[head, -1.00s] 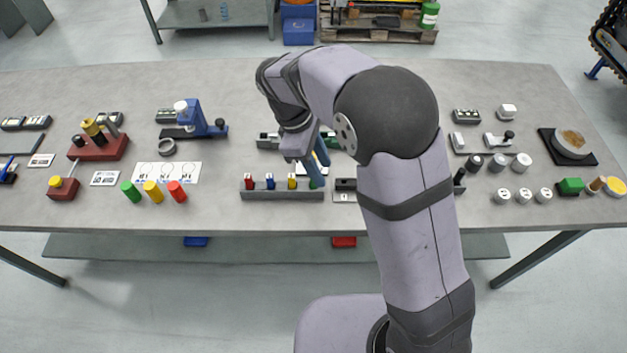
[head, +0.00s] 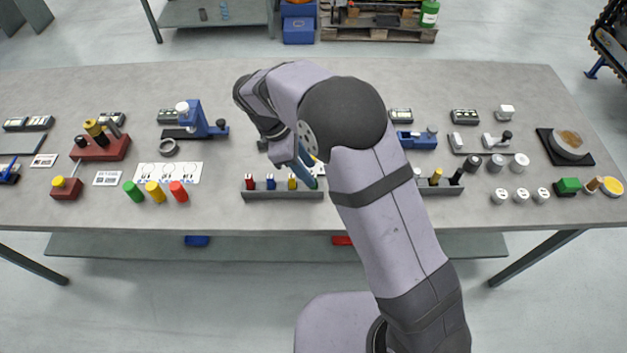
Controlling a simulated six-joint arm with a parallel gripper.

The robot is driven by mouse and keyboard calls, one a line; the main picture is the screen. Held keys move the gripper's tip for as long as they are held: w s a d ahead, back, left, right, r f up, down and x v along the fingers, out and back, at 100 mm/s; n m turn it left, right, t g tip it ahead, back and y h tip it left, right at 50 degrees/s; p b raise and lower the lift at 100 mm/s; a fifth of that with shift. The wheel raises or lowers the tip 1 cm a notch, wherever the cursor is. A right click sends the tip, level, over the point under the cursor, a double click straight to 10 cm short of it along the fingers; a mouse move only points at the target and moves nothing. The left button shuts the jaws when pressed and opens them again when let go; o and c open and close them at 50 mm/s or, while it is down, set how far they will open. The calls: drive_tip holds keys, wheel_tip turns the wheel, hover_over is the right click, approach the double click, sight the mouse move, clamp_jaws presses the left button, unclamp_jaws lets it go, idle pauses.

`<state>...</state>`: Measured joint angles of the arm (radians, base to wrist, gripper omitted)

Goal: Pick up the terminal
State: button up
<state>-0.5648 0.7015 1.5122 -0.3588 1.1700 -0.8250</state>
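A grey rack (head: 284,195) near the front middle of the table holds a row of small upright terminals. A red terminal (head: 250,182), a blue terminal (head: 270,182) and a yellow terminal (head: 292,182) show clearly. A green one at the rack's right end is mostly hidden by my gripper. My gripper (head: 310,177) points down at the rack's right end, just right of the yellow terminal. Its blue fingers overlap each other and the arm covers part of them. I cannot tell whether they are apart, or whether they touch or hold a terminal.
Green, yellow and red cylinders (head: 154,191) stand to the left, by a white marked card (head: 168,172). A blue clamp fixture (head: 200,122) stands behind them. Another rack with pegs (head: 437,184) and a blue fixture (head: 417,139) are right of my arm. The back of the table is mostly clear.

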sight(314, 176)
drive_tip(key=shift+p+x, duration=0.95)
drive_tip(key=shift+x, duration=1.3)
drive_tip(key=shift+w, duration=0.15)
clamp_jaws()
